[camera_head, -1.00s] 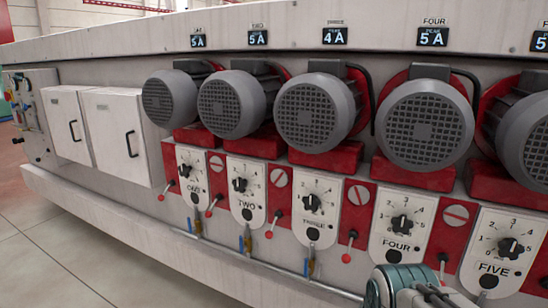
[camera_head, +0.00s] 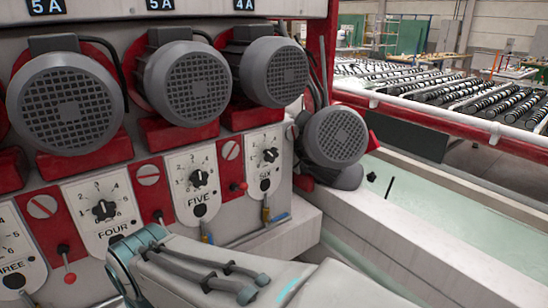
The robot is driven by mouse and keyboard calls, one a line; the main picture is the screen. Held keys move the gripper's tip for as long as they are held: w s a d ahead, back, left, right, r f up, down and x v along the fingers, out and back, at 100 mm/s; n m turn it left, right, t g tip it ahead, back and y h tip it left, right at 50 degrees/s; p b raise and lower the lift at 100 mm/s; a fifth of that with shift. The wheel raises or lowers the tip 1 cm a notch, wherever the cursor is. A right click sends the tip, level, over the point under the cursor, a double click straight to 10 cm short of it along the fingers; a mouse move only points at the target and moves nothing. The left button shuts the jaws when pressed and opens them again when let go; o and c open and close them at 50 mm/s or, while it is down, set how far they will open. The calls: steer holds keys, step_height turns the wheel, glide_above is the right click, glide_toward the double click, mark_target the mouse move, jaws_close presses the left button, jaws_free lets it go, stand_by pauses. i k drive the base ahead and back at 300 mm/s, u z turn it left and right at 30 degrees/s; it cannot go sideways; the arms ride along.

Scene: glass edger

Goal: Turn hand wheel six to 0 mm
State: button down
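Hand wheel six (camera_head: 270,155) is a small black knob on a white dial plate marked SIX (camera_head: 265,172), right of the middle of the head view. It sits below a grey motor (camera_head: 272,72). The dial's numbers are too small to read its setting for sure. My arm's teal and grey links cross the bottom of the view, below and in front of the dials. My gripper is out of view, so whether it is open or shut does not show.
Hand wheel five (camera_head: 199,178) and hand wheel four (camera_head: 104,209) are to the left of six. Red-knobbed levers (camera_head: 238,187) stand between the plates. A low motor (camera_head: 336,136) juts out right of six. A white ledge (camera_head: 400,222) and roller conveyor (camera_head: 470,95) lie further right.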

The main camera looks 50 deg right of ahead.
mark_target(272, 154)
steer(key=z, duration=1.65)
steer(key=k, duration=0.65)
steer(key=u, duration=0.15)
steer(key=i, duration=1.2)
steer(key=z, duration=0.75)
